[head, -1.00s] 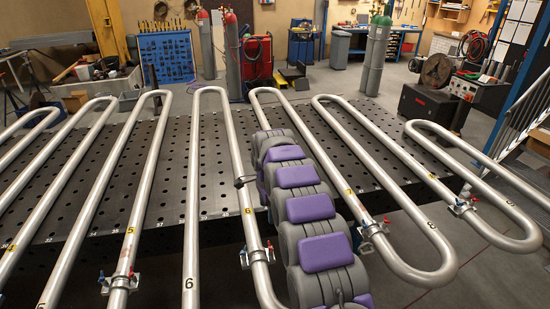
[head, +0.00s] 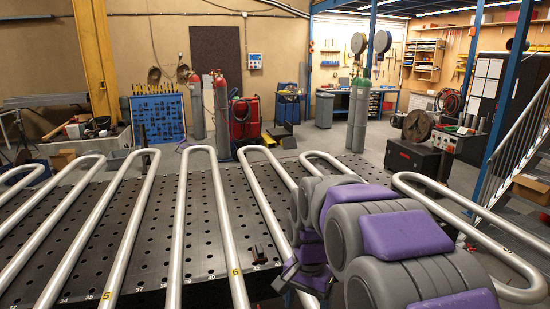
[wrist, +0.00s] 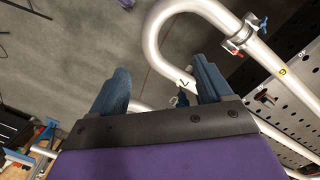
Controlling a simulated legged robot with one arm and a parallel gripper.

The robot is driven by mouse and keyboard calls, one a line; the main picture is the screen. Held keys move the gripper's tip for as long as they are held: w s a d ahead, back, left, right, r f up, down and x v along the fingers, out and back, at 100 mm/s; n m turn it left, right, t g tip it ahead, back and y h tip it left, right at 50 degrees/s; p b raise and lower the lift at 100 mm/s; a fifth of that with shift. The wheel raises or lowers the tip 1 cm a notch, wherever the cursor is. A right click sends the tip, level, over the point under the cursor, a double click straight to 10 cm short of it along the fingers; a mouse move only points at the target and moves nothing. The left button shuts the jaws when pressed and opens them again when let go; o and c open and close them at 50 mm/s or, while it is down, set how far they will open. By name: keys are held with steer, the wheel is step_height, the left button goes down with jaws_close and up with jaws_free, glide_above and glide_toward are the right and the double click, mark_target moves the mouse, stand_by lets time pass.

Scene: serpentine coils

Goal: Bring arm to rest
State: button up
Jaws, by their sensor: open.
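My arm, grey with purple pads, rises at the lower right of the head view and bends down at its far end. My gripper (wrist: 160,88) shows in the wrist view with two blue fingers spread apart and nothing between them. In the head view its end (head: 290,278) is low beside the pipes, partly cut by the lower edge. In the wrist view a bent silver pipe (wrist: 155,35) lies beyond the fingers, and part of it runs behind them. I cannot tell the distance between fingers and pipe.
Serpentine silver pipes (head: 182,215) run over a black perforated table (head: 150,245). A small dark piece (head: 258,253) sits on the table. A pipe clamp with red and blue handles (wrist: 238,40) shows in the wrist view. Gas cylinders (head: 222,115) and a stair rail (head: 520,135) stand beyond.

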steer(key=s+d+f+n+b, duration=0.1)
steer(key=s+d+f+n, duration=0.1)
steer(key=s, duration=0.8)
steer(key=s+d+f+n+b, duration=0.1)
steer(key=s+d+f+n, duration=0.1)
steer(key=s, duration=0.7)
steer(key=s+d+f+n+b, duration=0.1)
steer(key=s+d+f+n, duration=0.1)
steer(key=s, duration=0.8)
steer(key=shift+s+d+g, duration=0.3)
steer(key=shift+d+g, duration=0.1)
steer(key=shift+d, duration=0.15)
